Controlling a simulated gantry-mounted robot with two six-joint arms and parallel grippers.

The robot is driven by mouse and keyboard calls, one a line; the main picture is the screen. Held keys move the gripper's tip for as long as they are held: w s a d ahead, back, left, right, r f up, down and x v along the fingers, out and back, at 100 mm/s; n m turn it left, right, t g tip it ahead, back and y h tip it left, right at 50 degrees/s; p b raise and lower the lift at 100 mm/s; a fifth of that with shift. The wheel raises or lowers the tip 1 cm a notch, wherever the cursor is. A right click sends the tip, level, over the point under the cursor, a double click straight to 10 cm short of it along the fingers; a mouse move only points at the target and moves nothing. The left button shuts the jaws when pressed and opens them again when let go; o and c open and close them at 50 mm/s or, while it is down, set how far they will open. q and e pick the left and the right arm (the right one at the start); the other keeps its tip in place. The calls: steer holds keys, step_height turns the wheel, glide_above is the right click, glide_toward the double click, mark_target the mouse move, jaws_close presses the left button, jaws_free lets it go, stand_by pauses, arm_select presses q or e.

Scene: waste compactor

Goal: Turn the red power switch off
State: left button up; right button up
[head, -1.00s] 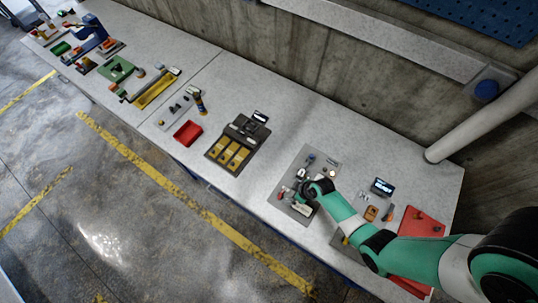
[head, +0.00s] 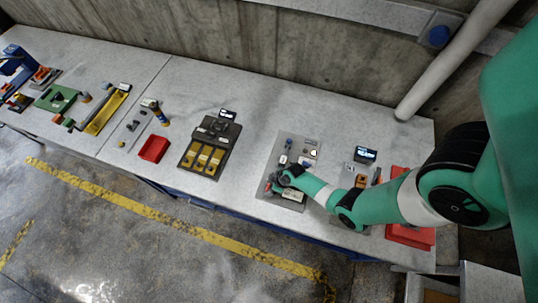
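A grey control panel (head: 284,146) lies on the bench right of centre, with several small knobs and buttons on it. My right gripper (head: 276,184) is at the panel's lower left part, close over its surface. A small red part (head: 267,187) shows at the gripper's tip; it may be the red power switch, but the gripper hides most of it and its position cannot be read. Whether the fingers touch it or are open is too small to tell. My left gripper is not in view.
Left of the panel are a dark tray with yellow blocks (head: 203,158) and a red bin (head: 154,148). To the right are a small display (head: 365,154) and a red tray (head: 411,237), partly behind my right arm. A pipe (head: 455,62) stands at the back right.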

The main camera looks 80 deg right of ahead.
steer(key=c, duration=1)
steer(key=shift+c, duration=0.2)
